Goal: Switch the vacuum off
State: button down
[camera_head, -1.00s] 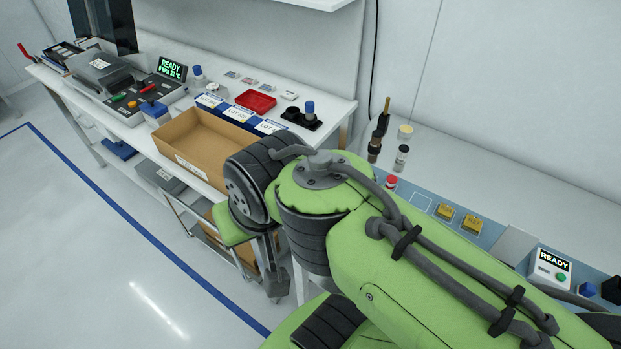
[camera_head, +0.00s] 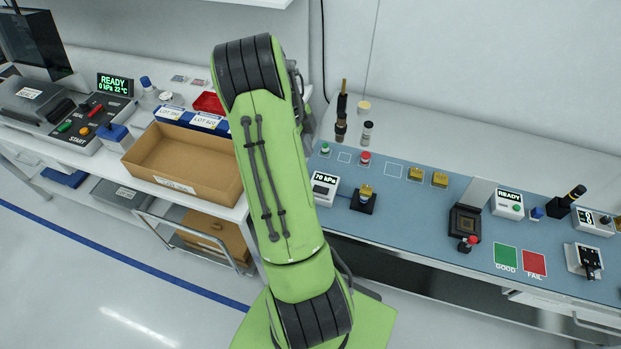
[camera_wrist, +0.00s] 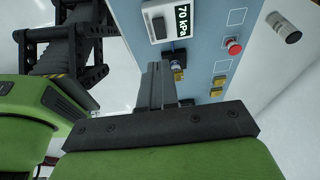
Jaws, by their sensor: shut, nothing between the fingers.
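The vacuum unit (camera_head: 325,188) is a small white box with a dark display reading 70 kPa. It stands at the left end of the blue mat, just right of my arm in the head view. In the wrist view the vacuum unit (camera_wrist: 167,20) is at the top, with its lit display and a dark switch-like part beside it. My gripper (camera_wrist: 160,70) is shut and empty, its fingers pointing toward the bench below the unit in the picture, apart from it as far as I can tell. In the head view my gripper is hidden behind my arm.
A black stand with a blue and brass piece (camera_head: 363,199) is right of the unit. A red button (camera_head: 365,158) and yellow blocks (camera_head: 416,174) lie behind it. A cardboard box (camera_head: 185,160) is left of my arm. The mat (camera_head: 410,220) has clear room in the middle.

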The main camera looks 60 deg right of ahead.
aim_at(317, 189)
jog(key=x, duration=0.8)
jog(key=w+p+x, duration=0.1)
jog(key=x, duration=0.3)
jog(key=shift+s+a+f, duration=0.1)
jog(key=shift+a+f, duration=0.05)
jog(key=shift+f, duration=0.95)
jog(key=shift+f, duration=0.1)
